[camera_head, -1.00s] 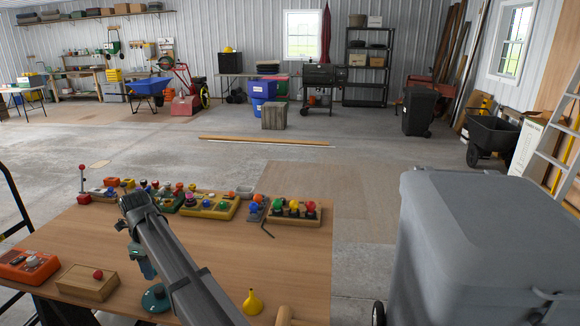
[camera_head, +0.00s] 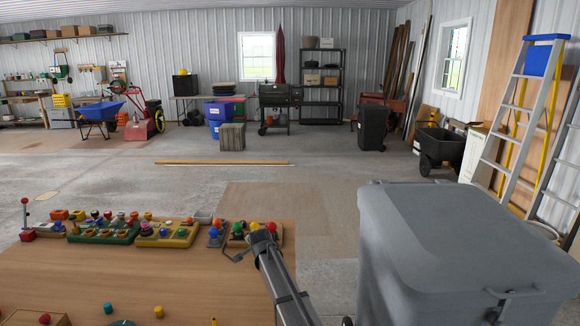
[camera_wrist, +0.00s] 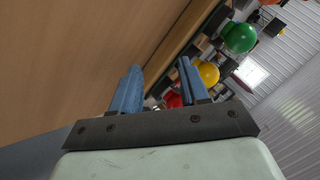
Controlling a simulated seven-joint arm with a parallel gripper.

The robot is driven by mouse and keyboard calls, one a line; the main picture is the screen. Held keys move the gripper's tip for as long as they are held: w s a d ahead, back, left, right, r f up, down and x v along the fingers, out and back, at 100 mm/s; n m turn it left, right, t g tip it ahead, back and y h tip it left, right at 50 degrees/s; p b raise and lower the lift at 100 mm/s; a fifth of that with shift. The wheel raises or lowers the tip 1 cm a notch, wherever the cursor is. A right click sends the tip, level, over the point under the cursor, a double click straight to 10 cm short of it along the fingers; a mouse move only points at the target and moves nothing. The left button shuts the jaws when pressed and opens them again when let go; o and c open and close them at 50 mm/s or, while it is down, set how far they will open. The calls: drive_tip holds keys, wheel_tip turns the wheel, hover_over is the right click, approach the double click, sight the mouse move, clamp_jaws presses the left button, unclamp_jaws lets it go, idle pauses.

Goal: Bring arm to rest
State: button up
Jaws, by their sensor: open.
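My arm (camera_head: 280,272) reaches up from the bottom of the head view, over the right edge of the wooden table (camera_head: 190,280). Its far end is close to the wooden block with coloured balls (camera_head: 236,243). My gripper's fingers cannot be made out in the head view. In the wrist view my gripper (camera_wrist: 159,80) shows two blue fingers, apart, with nothing held between them. Beyond the fingers are a red ball (camera_wrist: 173,101), a yellow ball (camera_wrist: 208,73) and a green ball (camera_wrist: 239,39). The table surface fills the upper left there.
A yellow board (camera_head: 152,242) and a green board (camera_head: 75,238) with several knobs stand along the table's far edge. A large grey bin (camera_head: 440,240) stands right of my arm. A ladder (camera_head: 519,120) is farther right. Open floor lies beyond the table.

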drive_tip(key=w+d+f+n+t+h, duration=0.1)
drive_tip(key=w+d+n+t, duration=0.1)
drive_tip(key=d, duration=0.8)
drive_tip(key=w+d+n+t+h, duration=0.1)
drive_tip(key=w+d+n+t, duration=0.15)
drive_tip(key=d, duration=0.75)
drive_tip(key=s+d+f+n+g, duration=0.1)
drive_tip(key=s+d+f+g, duration=0.2)
drive_tip(key=s+f, duration=0.55)
drive_tip(key=s+d+f+n+g, duration=0.1)
drive_tip(key=s+d+f+g, duration=0.3)
drive_tip(key=f, duration=0.8)
drive_tip(key=s+d+f+g, duration=0.1)
drive_tip(key=s+f+g, duration=0.1)
drive_tip(key=s+f, duration=0.6)
drive_tip(key=s+f+g, duration=0.2)
drive_tip(key=s+f, duration=0.2)
drive_tip(key=s, duration=0.8)
drive_tip(key=s+d+f+g, duration=0.1)
drive_tip(key=s+f+g, duration=0.1)
drive_tip(key=s+f, duration=0.65)
drive_tip(key=s+n+g, duration=0.1)
drive_tip(key=s+g, duration=0.7)
drive_tip(key=s, duration=2.5)
drive_tip(key=shift+s+f, duration=0.2)
drive_tip(key=shift+f, duration=0.2)
